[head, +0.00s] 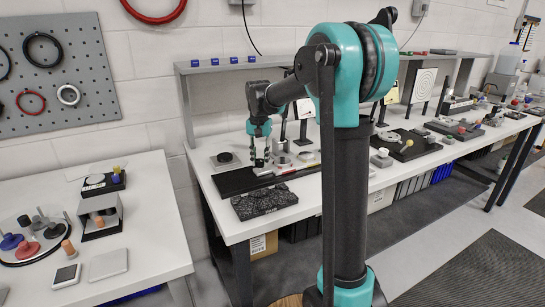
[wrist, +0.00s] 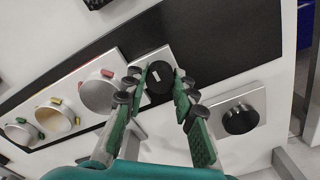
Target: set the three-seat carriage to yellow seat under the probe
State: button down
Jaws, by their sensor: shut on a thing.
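A silver plate with round seats lies on a black base (head: 238,180) in the head view. In the wrist view a grey seat (wrist: 98,96) has red tabs, a gold seat (wrist: 54,118) has yellow tabs, and a third seat (wrist: 20,133) at far left has green tabs. A black knob (wrist: 159,82) with a white line stands at the right end of this row. My gripper (wrist: 162,77) has its two fingers on either side of the knob and is shut on it. My gripper (head: 260,163) points down in the head view. I cannot make out the probe tip over the seats.
A second black knob (wrist: 240,119) on a silver plate stands apart to the right in the wrist view. A dark speckled slab (head: 264,201) lies in front of the base. A shelf (head: 235,66) with blue blocks runs behind.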

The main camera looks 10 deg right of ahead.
jog(key=a, duration=0.1)
jog(key=s+a, duration=0.1)
jog(key=a, duration=0.2)
jog(key=shift+s+a, duration=0.25)
jog(key=shift+a, duration=0.1)
jog(key=c, duration=1.2)
grip_release()
notch_tip(320, 180, up, 12)
